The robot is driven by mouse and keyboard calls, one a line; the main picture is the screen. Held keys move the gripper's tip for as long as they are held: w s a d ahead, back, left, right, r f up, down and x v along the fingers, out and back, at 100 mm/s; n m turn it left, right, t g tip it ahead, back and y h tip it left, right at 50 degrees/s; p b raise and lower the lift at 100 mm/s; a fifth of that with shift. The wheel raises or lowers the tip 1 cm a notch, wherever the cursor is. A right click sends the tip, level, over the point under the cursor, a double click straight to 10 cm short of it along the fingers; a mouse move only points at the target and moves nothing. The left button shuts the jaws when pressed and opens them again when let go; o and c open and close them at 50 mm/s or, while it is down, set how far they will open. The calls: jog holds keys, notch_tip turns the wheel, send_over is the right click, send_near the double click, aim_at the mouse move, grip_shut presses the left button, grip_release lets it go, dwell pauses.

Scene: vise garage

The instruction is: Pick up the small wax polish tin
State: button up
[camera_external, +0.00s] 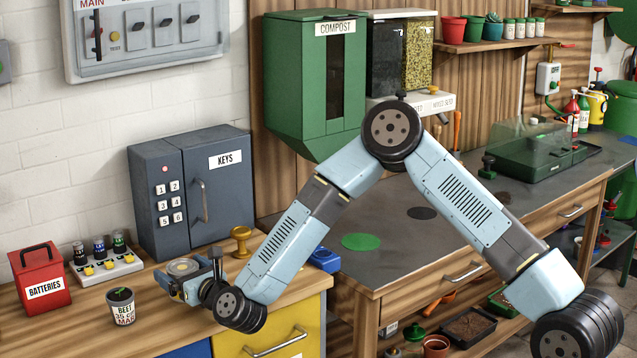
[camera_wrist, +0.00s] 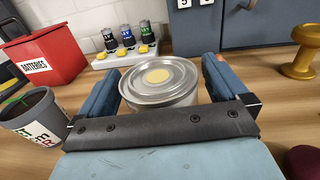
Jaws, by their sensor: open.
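The small wax polish tin (camera_wrist: 158,80) is a round silver tin with a yellowish spot at the middle of its lid. In the wrist view it sits between the two blue fingers of my gripper (camera_wrist: 158,88), with its near side hidden by the gripper's dark crossbar. In the external view the tin (camera_external: 184,266) shows as a round metal top on the wooden bench, with my gripper (camera_external: 188,275) around it. The fingers are open, one on each side of the tin. I cannot tell whether either finger touches it.
A grey KEYS safe (camera_external: 190,190) and a yellow knob-like stand (camera_external: 241,242) stand nearby.

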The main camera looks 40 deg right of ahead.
jog(key=shift+c, duration=0.2)
jog(key=c, duration=1.1)
